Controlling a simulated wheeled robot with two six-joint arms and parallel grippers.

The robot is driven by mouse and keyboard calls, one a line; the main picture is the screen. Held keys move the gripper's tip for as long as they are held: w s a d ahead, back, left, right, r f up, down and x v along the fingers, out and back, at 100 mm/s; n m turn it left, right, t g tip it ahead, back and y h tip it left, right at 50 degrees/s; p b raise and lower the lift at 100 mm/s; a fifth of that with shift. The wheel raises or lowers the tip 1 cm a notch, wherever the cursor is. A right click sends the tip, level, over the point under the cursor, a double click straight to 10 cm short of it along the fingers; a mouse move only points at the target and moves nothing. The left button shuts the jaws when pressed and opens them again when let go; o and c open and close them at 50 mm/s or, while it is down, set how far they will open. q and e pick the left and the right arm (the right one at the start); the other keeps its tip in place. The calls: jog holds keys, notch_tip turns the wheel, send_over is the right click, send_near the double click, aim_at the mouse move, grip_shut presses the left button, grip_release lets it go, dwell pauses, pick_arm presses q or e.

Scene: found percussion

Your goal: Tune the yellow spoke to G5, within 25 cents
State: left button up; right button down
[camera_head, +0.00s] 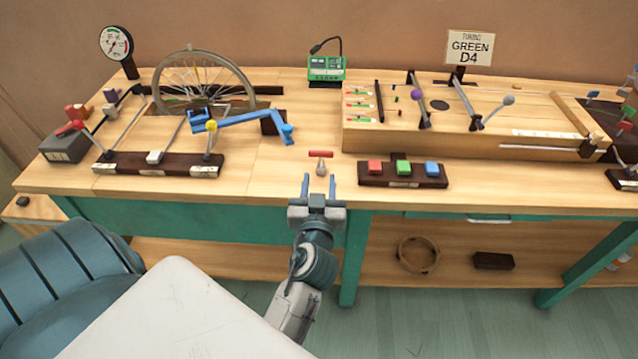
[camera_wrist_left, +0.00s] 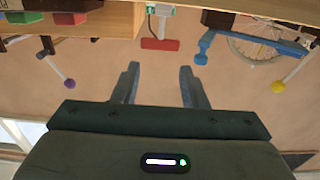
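A spoked wheel (camera_head: 203,82) stands at the back left of the bench. Its spokes are thin, and I cannot clearly pick out the yellow one. The wheel also shows, upside down, in the left wrist view (camera_wrist_left: 270,45). A yellow-knobbed lever (camera_head: 211,126) stands in front of it. A red-topped T-handle key (camera_head: 321,154) stands near the bench's front middle, and its red bar shows in the left wrist view (camera_wrist_left: 160,44). My left gripper (camera_head: 319,180) is open and empty, just in front of the key and apart from it. My right gripper is out of view.
A blue lever (camera_head: 245,121) lies before the wheel. A green tuner box (camera_head: 326,68) stands behind; its readout is too small to read. A sign (camera_head: 470,47) reads "TUNING GREEN D4". A three-button block (camera_head: 403,173) sits right of the key. A dial gauge (camera_head: 115,43) stands back left.

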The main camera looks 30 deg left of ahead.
pick_arm(q)
grip_shut()
dwell(1.4)
